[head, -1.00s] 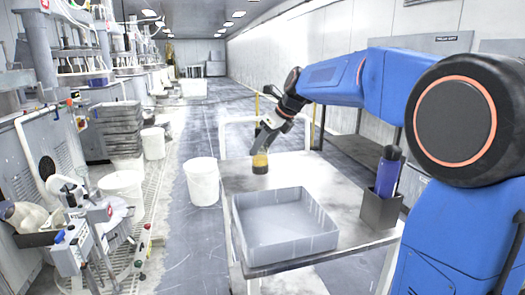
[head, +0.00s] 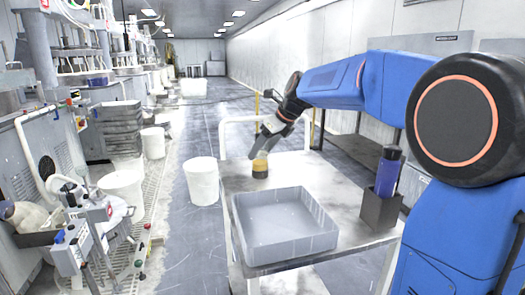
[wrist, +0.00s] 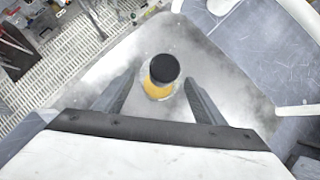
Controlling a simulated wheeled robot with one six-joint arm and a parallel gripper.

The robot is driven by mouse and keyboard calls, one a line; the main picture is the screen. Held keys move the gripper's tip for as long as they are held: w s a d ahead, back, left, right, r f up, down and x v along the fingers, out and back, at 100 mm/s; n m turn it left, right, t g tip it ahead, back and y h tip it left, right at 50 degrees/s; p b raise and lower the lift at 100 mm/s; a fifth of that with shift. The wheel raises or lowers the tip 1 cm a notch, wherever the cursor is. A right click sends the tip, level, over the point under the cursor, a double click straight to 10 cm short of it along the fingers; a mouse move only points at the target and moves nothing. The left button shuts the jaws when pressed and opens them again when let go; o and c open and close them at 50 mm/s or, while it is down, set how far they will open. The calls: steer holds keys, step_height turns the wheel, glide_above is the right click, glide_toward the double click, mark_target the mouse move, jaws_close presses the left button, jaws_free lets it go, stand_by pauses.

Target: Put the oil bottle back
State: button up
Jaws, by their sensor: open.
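The oil bottle (head: 260,170), amber with a dark cap, stands upright on the far part of the grey table (head: 318,182). In the wrist view the oil bottle (wrist: 159,89) shows from above, its round black cap uppermost. My gripper (head: 261,151) is tilted down close over the bottle and hides its top in the head view. In the wrist view my gripper (wrist: 160,84) is open, with one finger on each side of the bottle. Gaps show between the fingers and the bottle, so I see no grip.
A grey open tray (head: 285,256) sits on the near part of the table and looks empty. A dark holder (head: 380,212) with a blue bottle (head: 388,172) stands at the table's right edge. A white bucket (head: 202,182) stands on the floor to the left.

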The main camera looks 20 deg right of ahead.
steer(key=v, duration=1.1)
steer(key=shift+s+d+r, duration=0.2)
